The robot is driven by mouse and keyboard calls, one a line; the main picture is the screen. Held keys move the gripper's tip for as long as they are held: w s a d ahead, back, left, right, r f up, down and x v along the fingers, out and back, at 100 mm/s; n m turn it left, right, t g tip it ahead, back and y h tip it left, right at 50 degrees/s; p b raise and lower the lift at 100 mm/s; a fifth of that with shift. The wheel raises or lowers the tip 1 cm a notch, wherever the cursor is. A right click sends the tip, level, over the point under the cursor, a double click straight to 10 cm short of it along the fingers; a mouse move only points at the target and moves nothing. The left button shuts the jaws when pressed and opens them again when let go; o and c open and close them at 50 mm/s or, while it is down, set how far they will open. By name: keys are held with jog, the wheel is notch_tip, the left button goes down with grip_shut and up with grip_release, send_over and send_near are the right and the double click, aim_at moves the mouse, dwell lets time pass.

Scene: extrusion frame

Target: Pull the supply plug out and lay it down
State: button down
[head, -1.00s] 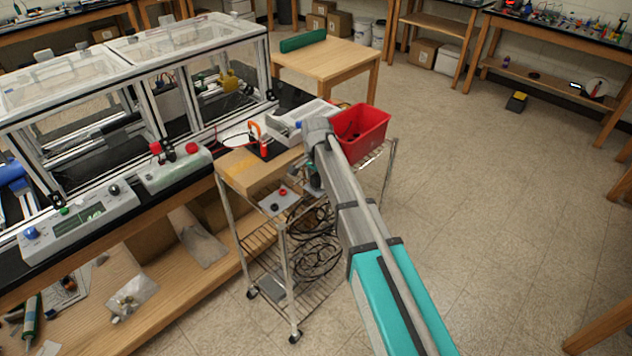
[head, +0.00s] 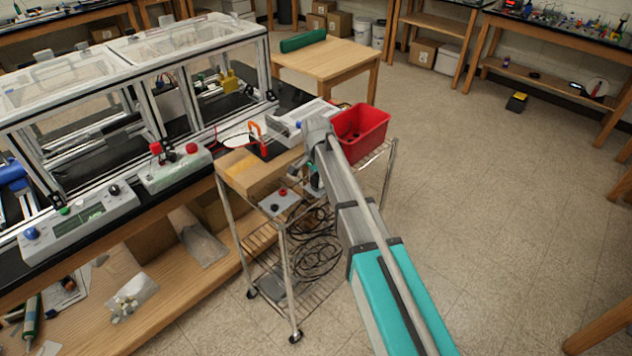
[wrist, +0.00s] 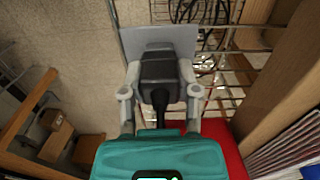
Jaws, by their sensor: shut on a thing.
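A black plug (wrist: 160,72) sits between the fingers of my gripper (wrist: 160,80) in the wrist view, and the gripper is shut on it. A dark cable runs from the plug back toward the wrist. A grey plate (wrist: 130,42) lies just beyond the plug's far end; I cannot tell whether the plug is still seated in it. In the head view a grey panel with red and dark round parts (head: 272,206) shows on the side of the cart. My gripper (head: 316,182) is just right of it, mostly hidden by my arm.
The wire cart (head: 290,285) holds coiled black cables (head: 318,255) on its lower shelf. A red bin (head: 365,130) and a wooden block (head: 245,172) are on its top. The workbench (head: 130,215) with a framed enclosure is at left. Open floor lies to the right.

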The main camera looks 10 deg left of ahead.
aim_at(317, 176)
jog(key=shift+r+p, duration=0.95)
jog(key=shift+r, duration=0.15)
jog(key=shift+r+p, duration=0.35)
jog(key=shift+r+p, duration=1.4)
jog(key=shift+r, duration=0.1)
